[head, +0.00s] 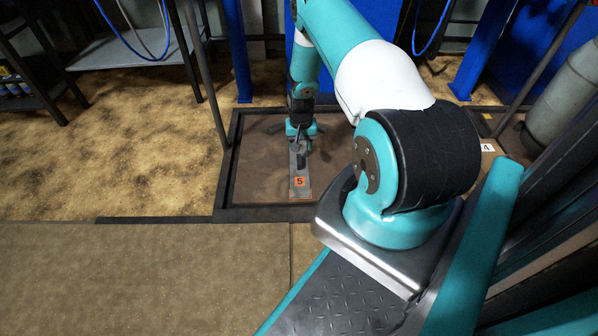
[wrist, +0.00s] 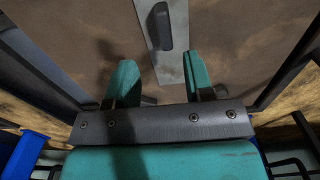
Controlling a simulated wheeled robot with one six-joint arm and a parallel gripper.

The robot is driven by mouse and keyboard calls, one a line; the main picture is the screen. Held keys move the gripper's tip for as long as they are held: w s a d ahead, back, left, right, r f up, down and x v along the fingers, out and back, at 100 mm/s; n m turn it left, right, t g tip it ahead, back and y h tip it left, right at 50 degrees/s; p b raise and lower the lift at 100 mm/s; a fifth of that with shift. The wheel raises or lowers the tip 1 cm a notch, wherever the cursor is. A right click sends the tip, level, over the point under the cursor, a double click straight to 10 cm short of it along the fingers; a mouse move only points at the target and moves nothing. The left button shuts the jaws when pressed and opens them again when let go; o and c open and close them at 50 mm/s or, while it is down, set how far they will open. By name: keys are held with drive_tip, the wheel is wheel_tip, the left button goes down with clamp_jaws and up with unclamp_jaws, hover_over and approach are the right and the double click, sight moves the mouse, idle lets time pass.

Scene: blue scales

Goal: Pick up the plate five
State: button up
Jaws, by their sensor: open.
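Plate five is a narrow grey metal strip with a dark handle and an orange label reading 5 (head: 300,182). It lies on the brown surface of a dark-framed scale. In the wrist view the plate (wrist: 172,68) runs down from the top edge, with its dark handle (wrist: 160,26) on it. My gripper (head: 302,138) is over the far end of the plate, pointing down. In the wrist view my gripper (wrist: 160,80) has its two teal fingers apart with nothing between them. The plate's bare end lies near the fingers; the height gap is hard to tell.
The dark scale frame (head: 222,180) surrounds the plate. A second plate labelled 4 (head: 487,147) shows at right, partly hidden by my arm. A thin grey post (head: 208,80) stands at the frame's left. A grey table (head: 125,48) is at back left. Floor at left is clear.

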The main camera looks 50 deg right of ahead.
sight(299, 159)
drive_tip(key=f+b, duration=0.2)
drive_tip(key=f, duration=0.2)
drive_tip(key=f+b, duration=0.3)
drive_tip(key=f, duration=0.1)
drive_tip(key=shift+w+a+b, duration=0.15)
drive_tip(key=shift+a+b, duration=0.05)
drive_tip(key=shift+b, duration=0.15)
drive_tip(key=shift+r, duration=0.15)
drive_tip(key=shift+c, duration=0.5)
clamp_jaws()
